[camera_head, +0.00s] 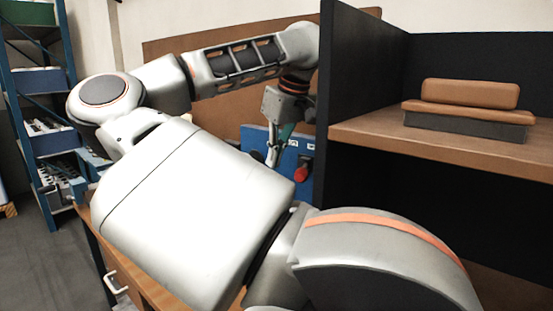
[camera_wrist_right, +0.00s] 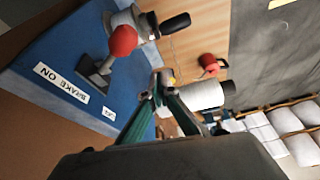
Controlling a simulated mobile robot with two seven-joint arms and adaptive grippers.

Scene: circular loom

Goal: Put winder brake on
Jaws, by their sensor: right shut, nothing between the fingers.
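A blue box (camera_wrist_right: 45,55) fills the upper left of the right wrist view, with a white "BRAKE ON" label (camera_wrist_right: 61,82) and a smaller, hard-to-read label (camera_wrist_right: 108,114). A red ball knob (camera_wrist_right: 123,40) sits above a grey metal lever piece (camera_wrist_right: 97,74) beside the labels. In the head view the blue box (camera_head: 318,140) stands behind the shelf edge, with the red knob (camera_head: 302,172) on its face. My right gripper (camera_wrist_right: 158,82) is shut and empty, its green fingers converging apart from the knob. It also shows in the head view (camera_head: 273,158). My left gripper is out of view.
A black-handled metal part (camera_wrist_right: 175,24) is beside the red knob. A second red knob (camera_wrist_right: 208,62) and a white roll (camera_wrist_right: 203,95) lie beyond my fingers. A dark cabinet (camera_head: 360,60) holds a brown padded block (camera_head: 470,94). A blue rack (camera_head: 45,140) stands at left.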

